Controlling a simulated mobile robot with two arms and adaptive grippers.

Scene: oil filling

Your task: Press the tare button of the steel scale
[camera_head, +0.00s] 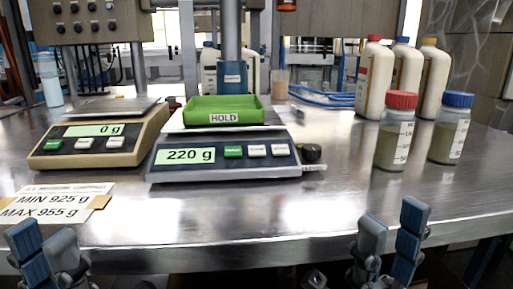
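The steel scale (222,173) stands mid-table; its display reads 220 g. Its front has one green button (232,151) and two white buttons, the middle one (257,150) and the right one (280,149); their labels are too small to read. A green tray (225,103) marked HOLD rests on its pan. My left gripper (45,250) is open and empty at the bottom left, in front of the table edge. My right gripper (391,236) is open and empty at the bottom right. Both are apart from the scale.
A beige scale (148,133) reading 0 g stands to the left. A card (52,203) says MIN 925 g, MAX 955 g. Red-capped (395,145) and blue-capped (449,135) jars stand right, with white bottles (375,75) behind. The table's front middle (240,220) is clear.

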